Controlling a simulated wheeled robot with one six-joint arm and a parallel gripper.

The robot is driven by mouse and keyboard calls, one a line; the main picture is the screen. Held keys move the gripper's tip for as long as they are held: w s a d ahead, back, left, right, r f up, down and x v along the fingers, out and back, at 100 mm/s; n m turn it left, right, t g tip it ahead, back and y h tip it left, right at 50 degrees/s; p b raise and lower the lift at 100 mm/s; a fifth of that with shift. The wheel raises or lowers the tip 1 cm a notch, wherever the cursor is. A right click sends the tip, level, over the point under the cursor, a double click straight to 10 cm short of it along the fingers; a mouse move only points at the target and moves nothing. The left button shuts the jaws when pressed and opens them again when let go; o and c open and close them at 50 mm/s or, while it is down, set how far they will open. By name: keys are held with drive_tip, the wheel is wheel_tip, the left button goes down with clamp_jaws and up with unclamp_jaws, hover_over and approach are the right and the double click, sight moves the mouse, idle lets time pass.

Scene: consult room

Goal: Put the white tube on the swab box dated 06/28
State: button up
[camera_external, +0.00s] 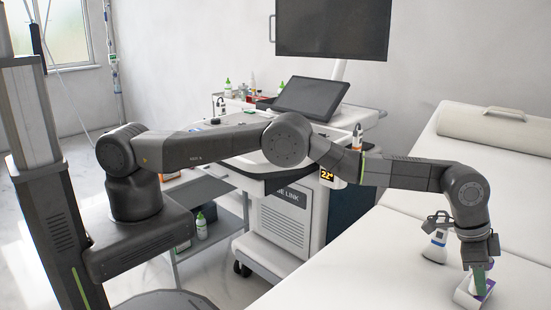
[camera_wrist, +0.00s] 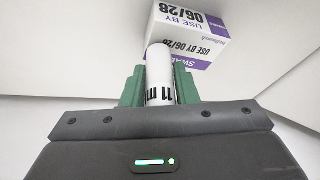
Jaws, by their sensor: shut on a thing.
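My gripper (camera_wrist: 159,84) is shut on the white tube (camera_wrist: 160,66), which sits between its two green fingers with dark lettering on its side. The white and purple swab box (camera_wrist: 203,42) is just beyond the tube in the wrist view; its faces read "USE BY 06/28". The tube's far end overlaps the box in that view; I cannot tell whether they touch. In the external view my gripper (camera_external: 480,281) points down at the swab box (camera_external: 465,295) on the white couch. The fingers hide part of the box there, and the tube cannot be made out.
A rolled cushion (camera_external: 495,132) lies at the couch's far end. A cart with a tablet screen (camera_external: 310,97) stands beside the couch. The couch's front left is clear.

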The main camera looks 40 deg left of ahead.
drive_tip(key=shift+f, duration=0.2)
drive_tip(key=o, duration=1)
drive_tip(key=shift+r, duration=0.1)
drive_tip(key=shift+c, duration=0.2)
drive_tip(key=shift+r, duration=0.3)
drive_tip(key=b+v, duration=0.1)
drive_tip(key=v, duration=1)
drive_tip(key=shift+r, duration=0.35)
drive_tip(key=shift+s, duration=0.1)
